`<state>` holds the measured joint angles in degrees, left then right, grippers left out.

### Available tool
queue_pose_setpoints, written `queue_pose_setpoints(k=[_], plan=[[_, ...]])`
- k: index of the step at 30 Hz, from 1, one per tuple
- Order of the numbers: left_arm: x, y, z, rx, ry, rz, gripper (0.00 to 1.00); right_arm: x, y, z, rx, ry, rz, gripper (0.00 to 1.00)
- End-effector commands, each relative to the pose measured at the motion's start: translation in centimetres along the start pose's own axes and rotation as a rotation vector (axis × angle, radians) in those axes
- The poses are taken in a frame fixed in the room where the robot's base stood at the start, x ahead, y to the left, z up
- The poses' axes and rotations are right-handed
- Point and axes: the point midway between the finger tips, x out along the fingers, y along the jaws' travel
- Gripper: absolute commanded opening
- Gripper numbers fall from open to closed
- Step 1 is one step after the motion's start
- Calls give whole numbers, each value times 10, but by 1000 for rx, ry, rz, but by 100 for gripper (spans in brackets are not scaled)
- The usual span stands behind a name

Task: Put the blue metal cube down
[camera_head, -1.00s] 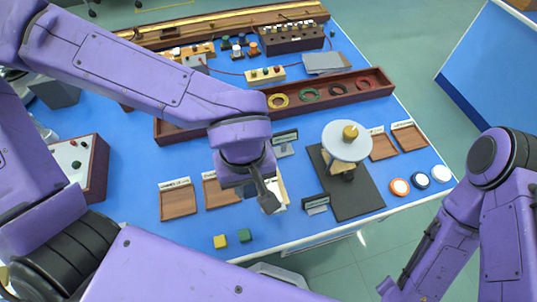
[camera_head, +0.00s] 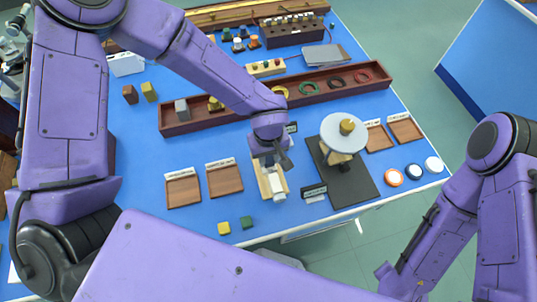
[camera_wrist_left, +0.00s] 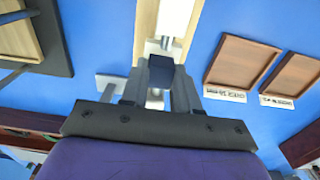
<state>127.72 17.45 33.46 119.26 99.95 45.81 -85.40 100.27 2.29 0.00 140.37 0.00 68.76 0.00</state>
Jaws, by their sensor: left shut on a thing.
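My left gripper (camera_head: 282,160) is over the narrow wooden stand (camera_head: 265,186) with a white block (camera_head: 277,183), near the middle of the bench. In the left wrist view, my left gripper (camera_wrist_left: 160,88) is shut on the dark blue cube (camera_wrist_left: 160,70), one finger on each side. The wooden stand (camera_wrist_left: 146,30) lies beyond the cube, with its white block (camera_wrist_left: 175,18) and a short metal rod (camera_wrist_left: 166,43). I cannot tell whether the cube touches the stand. In the head view the cube is not clearly distinguishable at the gripper. My right gripper is out of view.
Two wooden trays (camera_head: 183,205) lie left of the stand. A round-topped device (camera_head: 345,133) stands close on the right. A long wooden trough (camera_head: 235,113) runs behind.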

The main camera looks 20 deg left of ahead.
Motion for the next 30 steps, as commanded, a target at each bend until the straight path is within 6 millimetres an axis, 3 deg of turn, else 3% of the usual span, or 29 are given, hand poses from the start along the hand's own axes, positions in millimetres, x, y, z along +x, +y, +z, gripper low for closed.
queue_pose_setpoints(k=[5,6,8,9,17,20,30], plan=[[4,0,0,1,-1,0,0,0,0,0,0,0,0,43],[4,0,0,1,0,0,33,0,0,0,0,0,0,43],[4,0,0,1,0,1,53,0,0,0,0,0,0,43],[4,0,0,1,0,0,56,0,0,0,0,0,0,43],[2,0,0,1,0,1,56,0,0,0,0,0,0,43],[-7,1,0,-2,0,4,56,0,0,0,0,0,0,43],[-90,1,0,-2,1,5,56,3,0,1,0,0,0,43]])
